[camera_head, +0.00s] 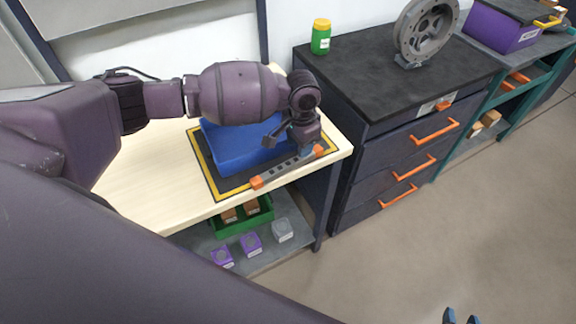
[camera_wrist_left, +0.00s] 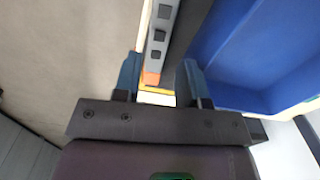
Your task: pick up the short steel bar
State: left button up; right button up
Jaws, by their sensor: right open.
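The steel bar (camera_head: 281,172) is a slim grey bar with dark square marks and orange ends. It lies along the front edge of the mat, beside the blue bin. My left gripper (camera_head: 303,146) is over the bar near its right end in the head view. In the left wrist view, the open fingers (camera_wrist_left: 158,82) stand either side of the line of the bar (camera_wrist_left: 160,35), with gaps visible beside its orange end. I cannot tell how high the fingers are above it. My right gripper (camera_head: 461,317) shows only its two blue fingertips, apart and empty.
The blue bin (camera_head: 227,150) stands on a yellow-bordered black mat (camera_head: 207,172) on the wooden table (camera_head: 143,190). A green crate (camera_head: 243,224) and small cubes sit on the shelf below. A dark drawer cabinet (camera_head: 355,70) with orange handles stands to the right. The floor at right is clear.

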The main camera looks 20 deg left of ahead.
pick_arm(q)
jog(key=shift+w+d+f, duration=0.1)
jog(key=shift+d+f, duration=0.05)
jog(key=shift+f, duration=0.95)
jog(key=shift+d+f, duration=0.1)
jog(key=shift+f, duration=1)
grip_shut()
